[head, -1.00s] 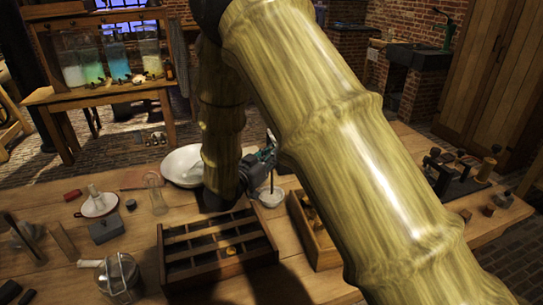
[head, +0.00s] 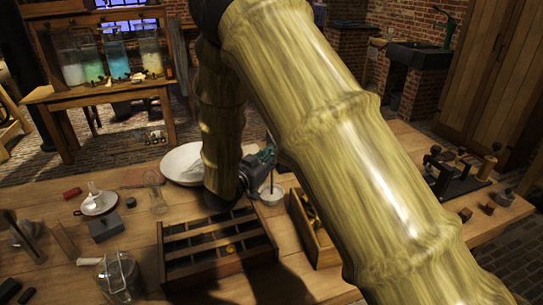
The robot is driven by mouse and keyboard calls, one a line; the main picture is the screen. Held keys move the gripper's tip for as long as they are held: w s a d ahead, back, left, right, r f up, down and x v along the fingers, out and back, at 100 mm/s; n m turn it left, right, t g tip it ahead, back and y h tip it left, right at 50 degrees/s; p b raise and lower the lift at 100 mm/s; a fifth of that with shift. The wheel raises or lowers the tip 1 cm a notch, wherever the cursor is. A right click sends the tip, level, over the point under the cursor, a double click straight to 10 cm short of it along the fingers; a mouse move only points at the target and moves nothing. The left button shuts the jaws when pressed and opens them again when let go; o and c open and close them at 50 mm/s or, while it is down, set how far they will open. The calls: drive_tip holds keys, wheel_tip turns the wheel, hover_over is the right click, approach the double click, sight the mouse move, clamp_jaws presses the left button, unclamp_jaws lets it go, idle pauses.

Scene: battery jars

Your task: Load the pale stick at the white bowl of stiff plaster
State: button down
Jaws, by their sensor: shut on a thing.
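My gripper (head: 264,164) is beyond the wooden tray, partly hidden by my own arm. It is shut on a thin upright stick (head: 271,182), whose lower part shows below the jaws and looks dark here. The stick's lower end reaches into or just over a small white bowl (head: 277,200); I cannot tell whether it touches what is inside. A larger white bowl (head: 174,167) stands to the left, with a pale mass in it, partly hidden by my arm. I cannot make out which bowl holds stiff plaster.
A compartmented wooden tray (head: 166,278) lies in front of the gripper. An open wooden box (head: 329,262) stands right of it. A clear glass vessel (head: 154,192), a white dish (head: 91,211), a grey block (head: 105,229) and a glass jar (head: 119,278) stand to the left.

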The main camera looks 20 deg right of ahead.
drive_tip(key=shift+r, duration=0.1)
idle(0.6)
drive_tip(key=shift+r+p, duration=2.35)
drive_tip(key=shift+r, duration=1.05)
drive_tip(key=shift+f, duration=0.1)
